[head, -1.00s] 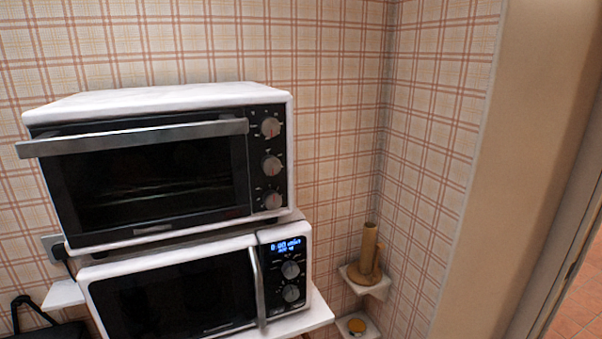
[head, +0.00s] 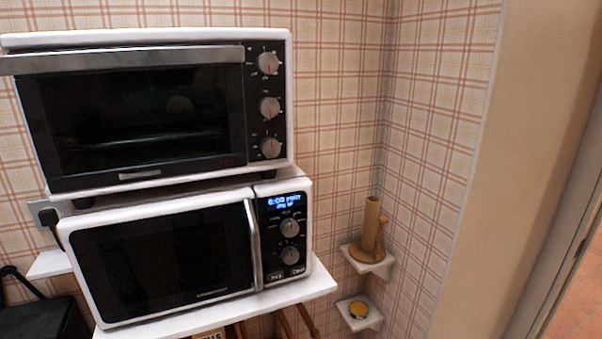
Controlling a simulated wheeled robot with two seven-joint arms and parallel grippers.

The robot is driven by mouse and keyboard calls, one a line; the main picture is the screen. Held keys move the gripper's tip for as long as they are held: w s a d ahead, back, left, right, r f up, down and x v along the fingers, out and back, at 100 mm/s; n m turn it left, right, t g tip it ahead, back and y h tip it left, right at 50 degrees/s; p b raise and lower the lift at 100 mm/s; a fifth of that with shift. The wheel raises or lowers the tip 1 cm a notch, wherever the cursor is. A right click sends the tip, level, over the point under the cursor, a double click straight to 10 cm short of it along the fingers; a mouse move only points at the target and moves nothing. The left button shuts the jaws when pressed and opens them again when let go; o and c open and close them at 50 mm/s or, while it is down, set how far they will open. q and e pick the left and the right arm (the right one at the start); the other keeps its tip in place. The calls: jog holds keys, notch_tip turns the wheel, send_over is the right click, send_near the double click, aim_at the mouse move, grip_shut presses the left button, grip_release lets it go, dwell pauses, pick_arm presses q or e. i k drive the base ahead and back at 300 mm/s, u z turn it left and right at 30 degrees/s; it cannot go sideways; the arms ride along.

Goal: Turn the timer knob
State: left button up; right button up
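A white toaster oven (head: 205,178) with a dark glass door stands on top of a white microwave (head: 150,209). The toaster oven's right panel carries three grey knobs in a column: a top knob (head: 268,63), a middle knob (head: 269,107) and a bottom knob (head: 270,147). The labels are too small to read, so I cannot tell which is the timer knob. The microwave has an upper knob (head: 289,227) and a lower knob (head: 290,255) below a lit blue display. Both doors look shut. Neither of my grippers is in view.
A white shelf (head: 322,283) holds the microwave. Two small corner shelves at right hold a brown wooden object (head: 371,232) and a small yellow-topped item (head: 358,309). A black object (head: 42,320) is at lower left. A door frame (head: 545,215) stands at far right.

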aim_at(270, 148)
jog(key=u, duration=0.55)
jog(key=i, duration=0.35)
jog(key=u, duration=0.2)
